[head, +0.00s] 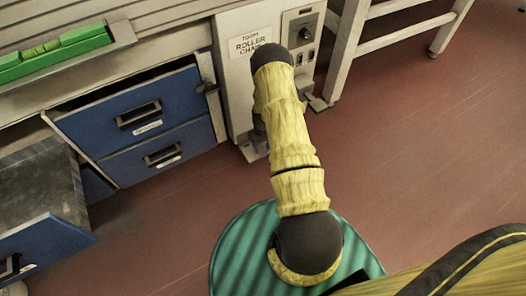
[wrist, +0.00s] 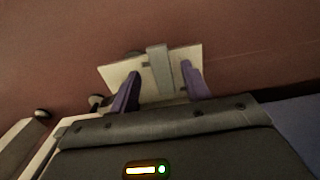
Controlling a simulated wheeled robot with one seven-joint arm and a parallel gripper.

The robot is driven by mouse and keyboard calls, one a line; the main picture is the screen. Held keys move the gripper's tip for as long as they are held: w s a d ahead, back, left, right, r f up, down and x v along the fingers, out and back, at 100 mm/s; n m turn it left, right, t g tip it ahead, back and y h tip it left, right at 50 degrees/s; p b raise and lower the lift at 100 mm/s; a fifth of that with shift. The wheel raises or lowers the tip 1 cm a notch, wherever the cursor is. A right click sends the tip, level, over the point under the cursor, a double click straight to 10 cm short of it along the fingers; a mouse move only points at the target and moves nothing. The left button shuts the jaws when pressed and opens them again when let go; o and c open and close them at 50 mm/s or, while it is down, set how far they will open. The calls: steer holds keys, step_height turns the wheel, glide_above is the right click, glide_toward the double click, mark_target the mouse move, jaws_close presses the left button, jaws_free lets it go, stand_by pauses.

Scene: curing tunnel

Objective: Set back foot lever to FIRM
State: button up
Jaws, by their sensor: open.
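In the wrist view, my gripper (wrist: 161,70) is open, with two purple fingers spread apart. A grey upright bar, which looks like the foot lever (wrist: 157,60), shows between the fingers in front of a cream plate (wrist: 118,76). I cannot tell whether either finger touches the bar, or how far off it is. No setting marks can be read on it. In the head view, my arm hides most of the lever area at the foot of the pale machine cabinet (head: 232,100), and only a dark bit of the gripper end shows there.
Blue drawers (head: 150,115) stand left of the cabinet, and an open drawer (head: 45,235) juts out at lower left. A control panel with a knob (head: 303,35) is on the cabinet. The red floor (head: 430,140) is clear to the right.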

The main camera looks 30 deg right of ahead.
mark_target(261, 149)
steer(key=shift+f+b, duration=0.4)
steer(key=shift+f, duration=1)
steer(key=c, duration=1)
